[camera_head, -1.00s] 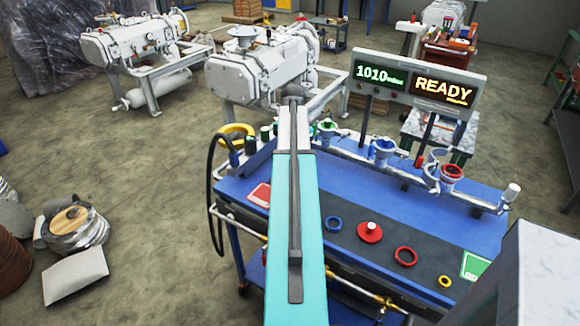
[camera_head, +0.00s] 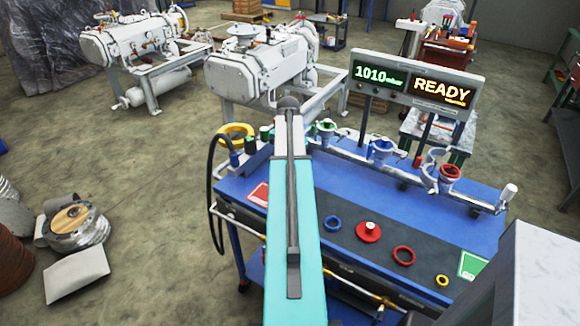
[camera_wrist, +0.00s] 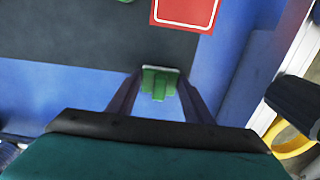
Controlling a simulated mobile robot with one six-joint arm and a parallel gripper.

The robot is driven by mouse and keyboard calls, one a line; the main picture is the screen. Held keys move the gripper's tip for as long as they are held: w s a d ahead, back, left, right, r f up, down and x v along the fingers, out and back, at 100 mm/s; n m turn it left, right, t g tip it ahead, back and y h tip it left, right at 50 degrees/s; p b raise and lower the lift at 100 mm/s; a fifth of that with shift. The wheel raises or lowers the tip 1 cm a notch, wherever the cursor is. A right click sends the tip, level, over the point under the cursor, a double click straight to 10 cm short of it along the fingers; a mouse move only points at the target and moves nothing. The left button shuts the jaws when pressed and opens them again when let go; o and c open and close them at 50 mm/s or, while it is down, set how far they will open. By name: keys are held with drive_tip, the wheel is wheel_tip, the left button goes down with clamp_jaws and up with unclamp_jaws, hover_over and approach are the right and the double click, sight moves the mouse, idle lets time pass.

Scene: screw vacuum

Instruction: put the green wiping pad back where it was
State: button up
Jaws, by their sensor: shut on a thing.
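The green wiping pad (camera_wrist: 159,84) is held between the fingers of my gripper (camera_wrist: 160,92) in the wrist view. A pale layer shows along its far edge. It appears over the blue bench top (camera_wrist: 90,90), near the edge of the dark mat (camera_wrist: 70,30). I cannot tell how high it is or whether it touches the bench. In the head view my arm hides the gripper and the pad.
A red square card (camera_head: 259,195) lies left on the bench; it also shows in the wrist view (camera_wrist: 187,12). A blue ring (camera_head: 333,223), red knobbed disc (camera_head: 368,232), red ring (camera_head: 403,255) and yellow ring (camera_head: 442,280) lie on the mat. Pipe fittings (camera_head: 380,150) line the back.

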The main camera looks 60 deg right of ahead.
drive_tip(key=o, duration=1)
drive_tip(key=shift+f, duration=0.1)
drive_tip(key=shift+r, duration=0.25)
drive_tip(key=shift+r+b, duration=0.9)
drive_tip(key=shift+r, duration=5)
drive_tip(key=shift+r, duration=0.1)
